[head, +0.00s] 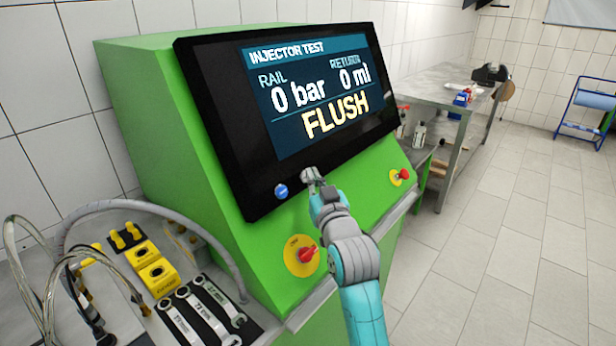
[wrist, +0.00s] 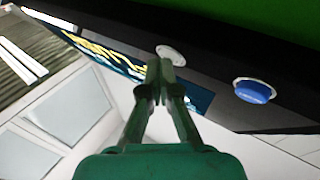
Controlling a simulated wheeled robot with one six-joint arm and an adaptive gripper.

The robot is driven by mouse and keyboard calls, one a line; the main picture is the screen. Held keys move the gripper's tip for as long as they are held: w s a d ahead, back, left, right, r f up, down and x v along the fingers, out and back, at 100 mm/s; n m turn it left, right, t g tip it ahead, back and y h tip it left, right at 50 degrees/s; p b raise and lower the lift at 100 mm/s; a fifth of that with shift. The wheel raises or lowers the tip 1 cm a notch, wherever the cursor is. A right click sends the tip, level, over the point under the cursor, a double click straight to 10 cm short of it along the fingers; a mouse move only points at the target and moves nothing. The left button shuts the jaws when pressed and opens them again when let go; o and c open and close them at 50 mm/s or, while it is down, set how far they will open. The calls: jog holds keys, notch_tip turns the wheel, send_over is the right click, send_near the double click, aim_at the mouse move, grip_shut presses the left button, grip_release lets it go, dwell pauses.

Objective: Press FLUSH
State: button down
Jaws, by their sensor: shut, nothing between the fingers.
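The green testbench (head: 150,110) carries a black-framed screen (head: 310,95) that reads INJECTOR TEST, RAIL 0 bar, a return value of 0 ml, and FLUSH in large yellow letters. A blue button (head: 281,191) sits on the lower frame; it also shows in the wrist view (wrist: 254,92), its lettering too small to read. A pale round button (wrist: 171,54) sits beside it, just beyond my fingertips in the wrist view. My gripper (head: 311,176) is shut and empty in front of the lower frame, right of the blue button. I cannot tell whether the fingertips touch the pale button.
A red knob on a yellow disc (head: 303,254) is below my gripper, and a smaller red knob (head: 403,175) is at the right. Wrenches (head: 200,315), yellow blocks (head: 150,268) and hoses crowd the left front.

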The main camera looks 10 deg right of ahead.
dwell(0.4)
jog(key=shift+s+d+r, duration=0.35)
jog(key=shift+s+d, duration=0.1)
jog(key=shift+s, duration=0.2)
jog(key=shift+s, duration=0.1)
jog(key=shift+s+d+r, duration=0.55)
jog(key=shift+s+d, duration=0.15)
jog(key=shift+s, duration=0.2)
jog(key=shift+s+d+r, duration=0.5)
jog(key=shift+s+d, duration=0.15)
jog(key=shift+s, duration=0.2)
jog(key=s+f+m+g+h, duration=0.1)
jog(key=s+f+g, duration=0.1)
jog(key=s+f, duration=2.1)
jog(key=s+f+g, duration=0.1)
jog(key=s+f, duration=0.1)
jog(key=s, duration=1.2)
jog(key=s+f+g, duration=0.1)
jog(key=s+f, duration=0.2)
jog(key=s, duration=1.1)
jog(key=shift+s+a+f+g, duration=0.2)
jog(key=shift+s+a+g, duration=0.15)
jog(key=shift+a+g, duration=0.05)
